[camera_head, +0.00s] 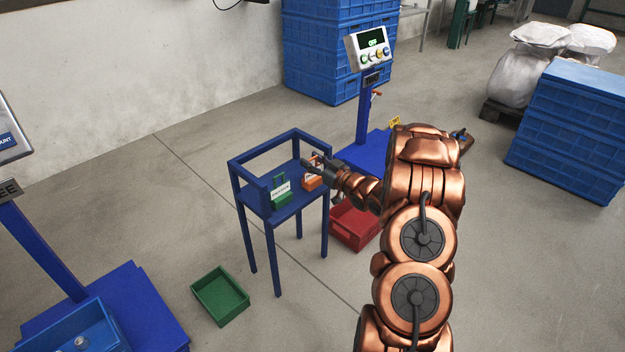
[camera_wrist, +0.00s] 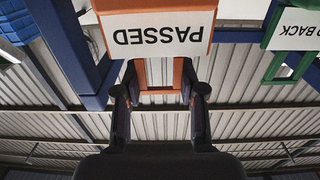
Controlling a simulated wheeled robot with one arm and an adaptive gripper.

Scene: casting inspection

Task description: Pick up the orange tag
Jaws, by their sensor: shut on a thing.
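The orange tag (camera_head: 312,183) is on the small blue stand (camera_head: 257,211), near its right side. In the wrist view its white "PASSED" label (camera_wrist: 157,36) appears upside down, with the tag's orange loop handle (camera_wrist: 160,91) below it. My gripper (camera_head: 318,163) is at the top of the tag, and its two fingers (camera_wrist: 161,95) are shut on the handle, one on each side. I cannot tell whether the tag's base touches the stand. A green tag (camera_head: 281,196) stands to the left, its label reading "BACK" in part in the wrist view (camera_wrist: 296,30).
The stand has a raised blue rail (camera_head: 265,149) around its top. A red bin (camera_head: 355,228) and a green bin (camera_head: 220,295) lie on the floor. A scale with a display (camera_head: 369,50) stands behind. Blue crates (camera_head: 325,50) stack at the wall.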

